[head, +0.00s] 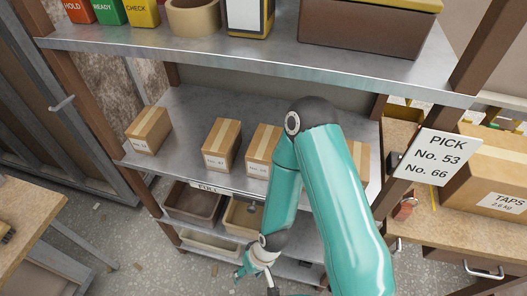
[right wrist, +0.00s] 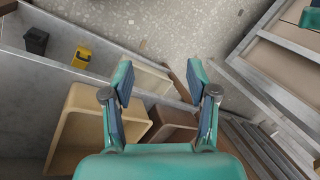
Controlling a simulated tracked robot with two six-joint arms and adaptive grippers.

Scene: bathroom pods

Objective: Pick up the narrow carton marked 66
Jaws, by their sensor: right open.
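Several narrow brown cartons with pale tape stand in a row on the middle metal shelf in the head view: one at the left (head: 148,130), a second (head: 221,145), a third (head: 263,148) and another (head: 359,158) partly behind my right arm. Their white labels are too small to read surely, so I cannot tell which is marked 66. My right gripper (head: 246,270) is low in front of the rack, below the cartons and by the lower bins. In the right wrist view it (right wrist: 160,82) is open and empty, above bins and floor. My left gripper is not in view.
A sign (head: 436,158) reads PICK No. 53, No. 66. The upper shelf (head: 270,60) overhangs the cartons. Below are open bins, one brown (head: 195,203) and one tan (right wrist: 80,125). A TAPS box (head: 492,180) sits on the right-hand bench; another bench (head: 30,225) stands left.

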